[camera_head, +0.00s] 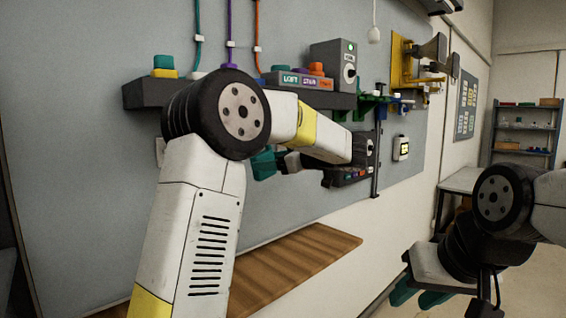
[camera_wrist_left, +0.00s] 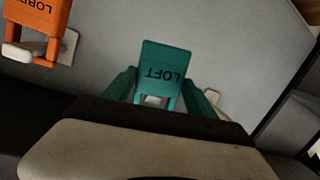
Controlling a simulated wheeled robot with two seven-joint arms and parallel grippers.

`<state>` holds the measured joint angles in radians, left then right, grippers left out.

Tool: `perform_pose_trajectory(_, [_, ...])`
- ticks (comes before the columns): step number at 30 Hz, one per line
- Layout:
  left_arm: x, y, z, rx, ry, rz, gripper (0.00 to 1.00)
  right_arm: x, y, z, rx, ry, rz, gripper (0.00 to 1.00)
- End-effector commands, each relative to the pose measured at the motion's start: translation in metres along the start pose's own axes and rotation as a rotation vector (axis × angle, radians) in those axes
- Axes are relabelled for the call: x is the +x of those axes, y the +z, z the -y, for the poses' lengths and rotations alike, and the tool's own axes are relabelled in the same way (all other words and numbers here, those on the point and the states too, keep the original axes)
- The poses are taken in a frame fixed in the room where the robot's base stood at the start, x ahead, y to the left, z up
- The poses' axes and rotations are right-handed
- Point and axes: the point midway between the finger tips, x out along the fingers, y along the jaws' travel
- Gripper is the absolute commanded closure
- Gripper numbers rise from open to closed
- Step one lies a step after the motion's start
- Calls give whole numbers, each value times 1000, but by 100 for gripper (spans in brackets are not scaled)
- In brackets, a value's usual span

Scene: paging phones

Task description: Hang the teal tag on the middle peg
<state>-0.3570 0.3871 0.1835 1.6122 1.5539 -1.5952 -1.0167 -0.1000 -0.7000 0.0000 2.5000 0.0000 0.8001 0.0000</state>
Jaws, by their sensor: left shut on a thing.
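The teal tag (camera_wrist_left: 163,62), marked LOFT and seen upside down, is in the left wrist view between the teal fingers of my left gripper (camera_wrist_left: 162,98), which is shut on it. In the head view my left gripper (camera_head: 263,163) is near the grey wall panel, below the dark ledge and partly hidden by my own arm. An orange tag (camera_wrist_left: 42,22), marked LOBBY, is at the top left of the wrist view with a pale peg by it. I cannot tell which peg is the middle one. My right gripper (camera_head: 420,295) is open and empty at the lower right.
The dark ledge (camera_head: 140,95) carries a labelled box (camera_head: 300,80) and a grey unit with a dial (camera_head: 335,62). A wooden shelf (camera_head: 300,250) lies below. Green and yellow brackets (camera_head: 402,65) stick out farther right. A small white plate (camera_wrist_left: 213,96) shows beside the gripper.

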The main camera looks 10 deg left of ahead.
Motion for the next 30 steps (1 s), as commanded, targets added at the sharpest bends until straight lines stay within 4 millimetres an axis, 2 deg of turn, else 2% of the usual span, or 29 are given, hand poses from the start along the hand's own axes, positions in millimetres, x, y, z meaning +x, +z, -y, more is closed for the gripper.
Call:
perform_pose_trajectory(18, [37, -4, -6, 0, -1, -1, 82, 0, 0, 0, 0, 0, 0, 64])
perform_pose_trajectory(30, [50, 4, -6, 1, 0, -1, 82, 0, 0, 0, 0, 0, 0, 64])
